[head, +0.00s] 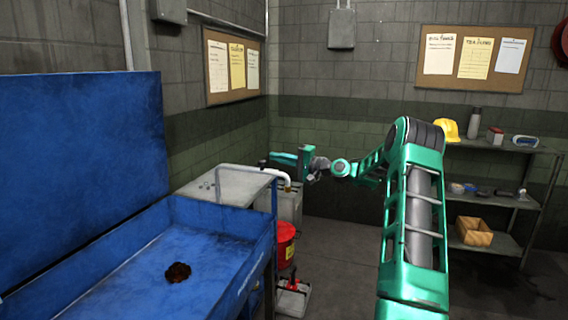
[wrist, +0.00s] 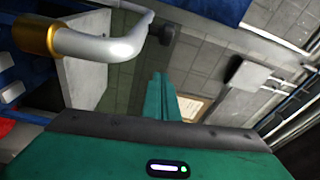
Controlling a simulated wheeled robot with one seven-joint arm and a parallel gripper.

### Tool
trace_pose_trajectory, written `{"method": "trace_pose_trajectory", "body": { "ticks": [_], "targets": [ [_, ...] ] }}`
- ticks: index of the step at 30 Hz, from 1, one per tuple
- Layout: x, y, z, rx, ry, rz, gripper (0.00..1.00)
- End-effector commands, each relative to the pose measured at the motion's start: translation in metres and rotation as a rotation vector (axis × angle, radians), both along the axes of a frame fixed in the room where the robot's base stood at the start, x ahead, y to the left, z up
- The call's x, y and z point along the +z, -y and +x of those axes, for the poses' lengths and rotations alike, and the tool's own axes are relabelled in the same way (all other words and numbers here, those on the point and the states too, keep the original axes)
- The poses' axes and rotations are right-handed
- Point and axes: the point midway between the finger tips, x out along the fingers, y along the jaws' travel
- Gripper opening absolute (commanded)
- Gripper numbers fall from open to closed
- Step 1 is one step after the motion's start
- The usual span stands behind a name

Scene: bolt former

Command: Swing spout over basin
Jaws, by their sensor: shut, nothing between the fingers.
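The blue basin (head: 130,270) is at the left in the head view, with its raised lid behind it and a dark brown patch on its floor. The pale grey spout (head: 248,168) rises near the basin's far end and runs right over a grey panel. Its brass tip hangs to the right, outside the basin. My gripper (head: 265,163) is by the spout's tip end, a little behind or above it. In the wrist view the spout (wrist: 98,46) crosses the upper left, and my gripper's fingers (wrist: 160,76) are closed together, empty, and apart from it.
A red can (head: 285,245) stands on the floor right of the basin. A grey box is partly hidden behind the spout's tip. Shelves (head: 500,200) with a yellow helmet and a carton stand at the right wall. Floor between them is open.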

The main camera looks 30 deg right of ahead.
Motion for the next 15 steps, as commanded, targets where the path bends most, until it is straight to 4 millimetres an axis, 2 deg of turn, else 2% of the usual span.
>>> {"method": "trace_pose_trajectory", "body": {
  "ticks": [5,15],
  "targets": [
    [0.001,-0.012,0.022,0.002,0.002,0.001,0.00],
    [-0.003,-0.032,-0.003,0.000,0.000,0.001,0.00]
  ]
}}
